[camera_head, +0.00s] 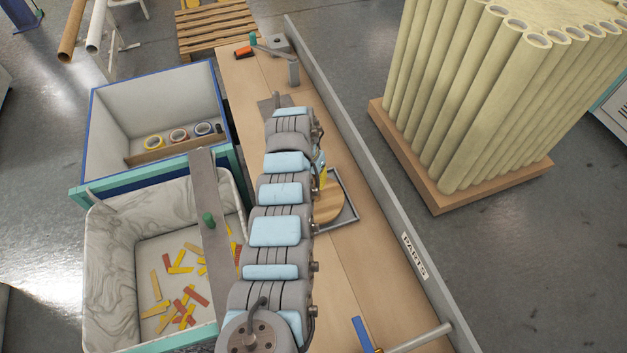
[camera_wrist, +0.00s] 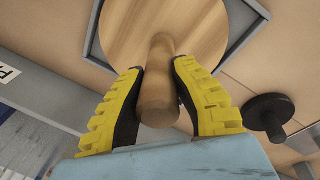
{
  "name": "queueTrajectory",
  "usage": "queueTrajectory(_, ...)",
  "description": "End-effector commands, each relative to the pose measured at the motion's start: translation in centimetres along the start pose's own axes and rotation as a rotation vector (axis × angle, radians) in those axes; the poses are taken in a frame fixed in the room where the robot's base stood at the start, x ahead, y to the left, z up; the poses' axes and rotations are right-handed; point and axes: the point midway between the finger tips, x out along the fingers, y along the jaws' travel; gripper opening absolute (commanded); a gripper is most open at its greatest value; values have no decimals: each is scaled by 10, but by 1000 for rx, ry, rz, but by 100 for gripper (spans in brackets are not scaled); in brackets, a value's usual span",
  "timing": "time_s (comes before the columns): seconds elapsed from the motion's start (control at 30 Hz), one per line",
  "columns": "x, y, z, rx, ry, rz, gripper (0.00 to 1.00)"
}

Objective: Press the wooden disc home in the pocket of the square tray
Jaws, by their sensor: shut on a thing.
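The wooden disc (camera_head: 328,207) is a round, striped plate at the square tray (camera_head: 350,190), right of my arm. It fills the top of the wrist view (camera_wrist: 200,30), with a grey tray rim (camera_wrist: 92,38) beside it. A wooden knob (camera_wrist: 157,100) stands up from the disc. My gripper (camera_wrist: 158,76) is shut on this knob, with a yellow-black finger on each side. In the head view my arm hides most of my gripper and the left part of disc and tray. I cannot tell whether the disc sits fully in the pocket.
The wooden bench (camera_head: 350,270) has a raised grey edge (camera_head: 385,225) on its right. A blue-handled item (camera_head: 362,335) lies near the front. A black round knob (camera_wrist: 268,114) shows in the wrist view. Bins with tape rolls (camera_head: 178,135) and coloured strips (camera_head: 180,300) stand left.

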Motion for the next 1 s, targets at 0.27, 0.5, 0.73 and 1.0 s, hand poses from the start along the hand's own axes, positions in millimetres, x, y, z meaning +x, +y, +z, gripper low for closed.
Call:
queueTrajectory(0.27,0,0,1,-1,-1,0,51)
queueTrajectory(0.5,1,-1,1,-1,-1,0,51)
queueTrajectory(0.73,-6,0,0,0,1,0,51)
queueTrajectory(1.0,-35,5,-2,0,2,-1,51)
